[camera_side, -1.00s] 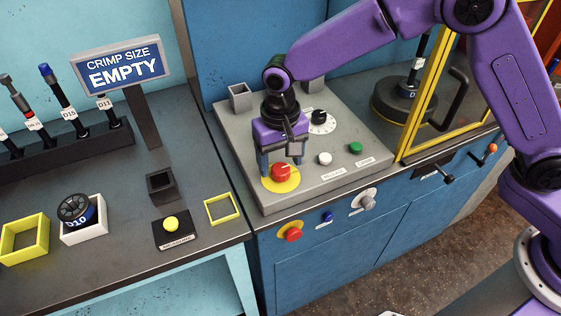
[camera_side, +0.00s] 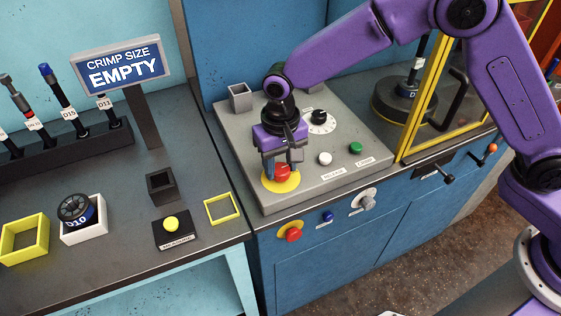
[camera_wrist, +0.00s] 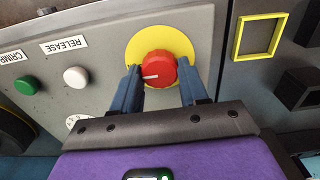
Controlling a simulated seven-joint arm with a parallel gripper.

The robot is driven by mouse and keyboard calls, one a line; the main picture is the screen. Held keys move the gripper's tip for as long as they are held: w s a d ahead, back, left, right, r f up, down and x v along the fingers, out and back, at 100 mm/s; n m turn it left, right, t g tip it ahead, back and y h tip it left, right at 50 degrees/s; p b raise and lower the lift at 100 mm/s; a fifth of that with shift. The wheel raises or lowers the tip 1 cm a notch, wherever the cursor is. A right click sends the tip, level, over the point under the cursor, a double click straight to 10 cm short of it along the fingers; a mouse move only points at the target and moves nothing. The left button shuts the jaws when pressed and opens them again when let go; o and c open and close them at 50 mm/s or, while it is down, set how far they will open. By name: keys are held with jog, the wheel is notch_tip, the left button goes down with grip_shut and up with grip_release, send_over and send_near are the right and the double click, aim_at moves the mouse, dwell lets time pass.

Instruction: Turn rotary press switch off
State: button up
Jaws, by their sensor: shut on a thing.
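The red rotary switch (camera_side: 283,173) stands on a yellow disc (camera_side: 281,185) on the grey panel. In the wrist view the red switch (camera_wrist: 157,68) carries a white line pointing left. My gripper (camera_side: 281,170) points down onto it, with its blue fingers on either side of the switch. In the wrist view the fingertips (camera_wrist: 163,78) flank the red switch, and the gripper is shut on it. In the side view the fingers partly hide the switch.
The panel also holds a white button (camera_side: 324,159), a green button (camera_side: 355,148) and a black dial (camera_side: 318,117). A red knob (camera_side: 293,235) sits on the cabinet front. A yellow-framed guard (camera_side: 420,95) stands to the right.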

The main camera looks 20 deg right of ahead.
jog(key=n, duration=0.8)
jog(key=shift+n, duration=0.4)
jog(key=n, duration=0.4)
jog(key=shift+a+r+n, duration=0.1)
jog(key=shift+n, duration=0.2)
jog(key=shift+s+n, duration=0.1)
jog(key=shift+n, duration=1.9)
jog(key=o, duration=1.1)
jog(key=shift+c, duration=0.2)
